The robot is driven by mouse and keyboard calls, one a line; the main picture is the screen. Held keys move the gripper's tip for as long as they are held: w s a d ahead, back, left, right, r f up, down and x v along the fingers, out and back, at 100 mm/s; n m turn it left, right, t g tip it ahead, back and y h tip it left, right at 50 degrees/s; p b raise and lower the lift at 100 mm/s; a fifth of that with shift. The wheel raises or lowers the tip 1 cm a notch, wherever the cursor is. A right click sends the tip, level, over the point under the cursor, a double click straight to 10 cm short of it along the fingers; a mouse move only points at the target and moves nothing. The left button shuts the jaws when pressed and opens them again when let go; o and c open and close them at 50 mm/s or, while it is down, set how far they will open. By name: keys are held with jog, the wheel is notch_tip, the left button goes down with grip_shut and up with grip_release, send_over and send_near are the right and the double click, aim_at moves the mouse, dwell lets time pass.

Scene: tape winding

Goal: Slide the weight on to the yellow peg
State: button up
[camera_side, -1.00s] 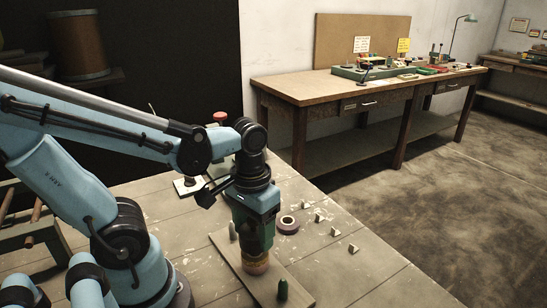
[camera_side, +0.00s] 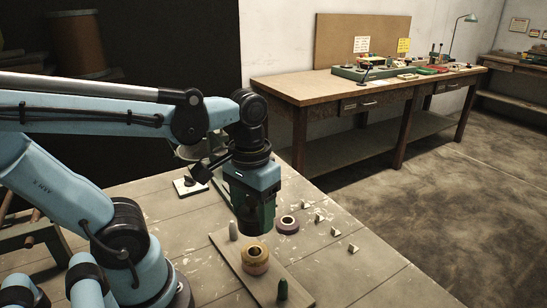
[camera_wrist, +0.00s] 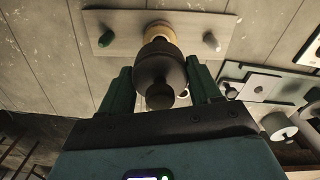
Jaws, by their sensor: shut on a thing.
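My gripper (camera_side: 254,218) is shut on a dark, rounded weight (camera_wrist: 158,66), seen between the green fingers in the wrist view. It hangs above the middle of a flat board (camera_side: 228,252). Below it, a tan-yellow tape roll (camera_side: 255,262) stands on the board, its hole facing up; the weight is apart from it. In the wrist view the weight partly covers the roll (camera_wrist: 160,29). I cannot make out a yellow peg separately; the roll or weight may hide it. A grey peg (camera_side: 233,230) and a green peg (camera_side: 283,290) stand at the board's two ends.
A purple tape roll (camera_side: 288,225) lies right of the board, with several small metal pieces (camera_side: 336,231) beyond it. A white plate (camera_side: 190,187) with a dark part lies behind. The table's right front (camera_side: 355,285) is clear. A workbench (camera_side: 340,88) stands farther back.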

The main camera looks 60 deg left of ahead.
aim_at(254, 247)
jog(key=shift+f, duration=3.15)
jog(key=o, duration=1.4)
jog(key=shift+o, duration=0.9)
jog(key=shift+r, duration=3.55)
jog(key=w+m+t, duration=0.3)
jog(key=w+t, duration=0.4)
jog(key=shift+m, duration=0.3)
